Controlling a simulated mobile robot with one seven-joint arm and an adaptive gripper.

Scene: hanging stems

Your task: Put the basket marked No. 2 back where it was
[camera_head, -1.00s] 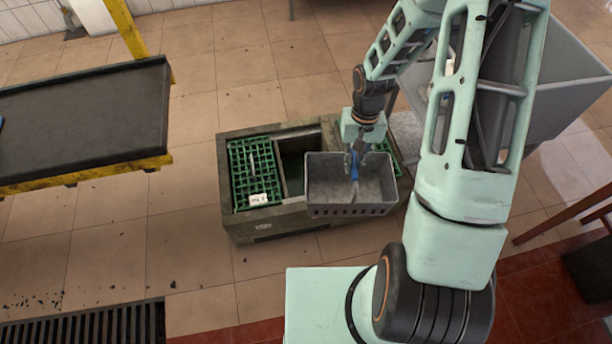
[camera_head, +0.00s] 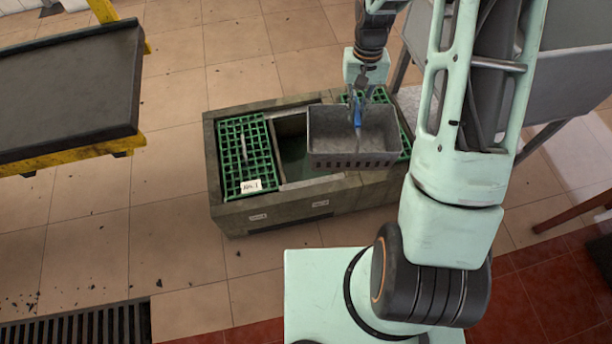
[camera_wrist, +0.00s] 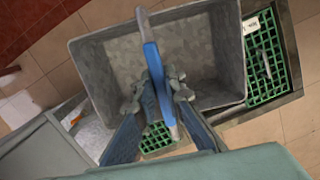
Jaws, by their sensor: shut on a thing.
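My gripper (camera_head: 358,95) is shut on the blue handle (camera_head: 358,112) of a grey, empty basket (camera_head: 330,150). In the wrist view the fingers (camera_wrist: 158,88) pinch the blue bar (camera_wrist: 153,60) across the open grey basket (camera_wrist: 95,65). No number shows on the basket. It hangs level above a long stone trough (camera_head: 290,205), over the right part of its middle opening (camera_head: 292,150) and part of the right section. The middle opening is uncovered and dark inside. Whether the basket touches the trough is unclear.
A green grate (camera_head: 235,140) labelled No. 1 covers the trough's left section. Another green grate (camera_head: 404,140), partly hidden by the basket, covers the right. A dark yellow-framed table (camera_head: 70,90) stands left. A grey bin (camera_head: 560,75) stands right behind my arm.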

